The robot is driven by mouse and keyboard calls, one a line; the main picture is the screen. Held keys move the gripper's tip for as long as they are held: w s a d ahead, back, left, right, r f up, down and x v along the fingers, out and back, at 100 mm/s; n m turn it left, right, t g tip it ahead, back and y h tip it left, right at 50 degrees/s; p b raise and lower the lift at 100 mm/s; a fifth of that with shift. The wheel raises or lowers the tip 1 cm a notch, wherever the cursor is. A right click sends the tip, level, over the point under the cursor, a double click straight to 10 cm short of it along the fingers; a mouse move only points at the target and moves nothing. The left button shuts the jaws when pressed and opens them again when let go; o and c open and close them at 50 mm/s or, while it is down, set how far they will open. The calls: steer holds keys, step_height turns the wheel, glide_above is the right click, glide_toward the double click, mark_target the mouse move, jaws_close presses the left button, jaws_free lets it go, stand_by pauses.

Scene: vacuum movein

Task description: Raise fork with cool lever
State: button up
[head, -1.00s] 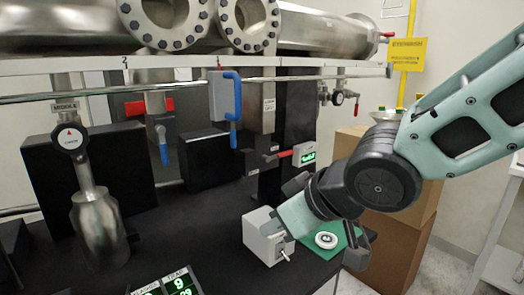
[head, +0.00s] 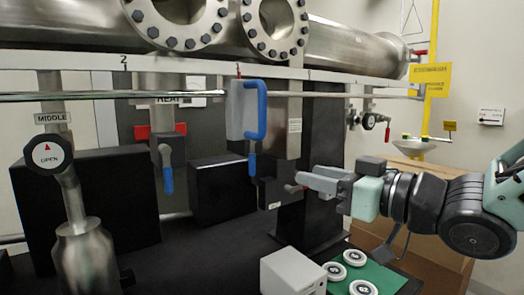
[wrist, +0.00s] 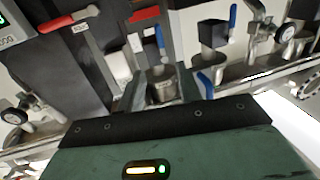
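A red lever (wrist: 68,20) lies up and left of the fingers there, next to a small green-lit display (wrist: 12,22). No "cool" label is readable, and I cannot make out which part is the fork.
A blue handle (head: 262,110) and blue levers (head: 168,180) hang from the rail left of my gripper. A white box (head: 292,272) and a green mat (head: 392,276) with white discs lie below. A metal vessel with an "OPEN" knob (head: 48,156) stands left.

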mark_target(251, 156)
steer(key=p+x, duration=0.1)
steer(key=x, duration=1.2)
steer(key=shift+a, duration=0.25)
steer(key=shift+w+f, duration=0.1)
jaws_close()
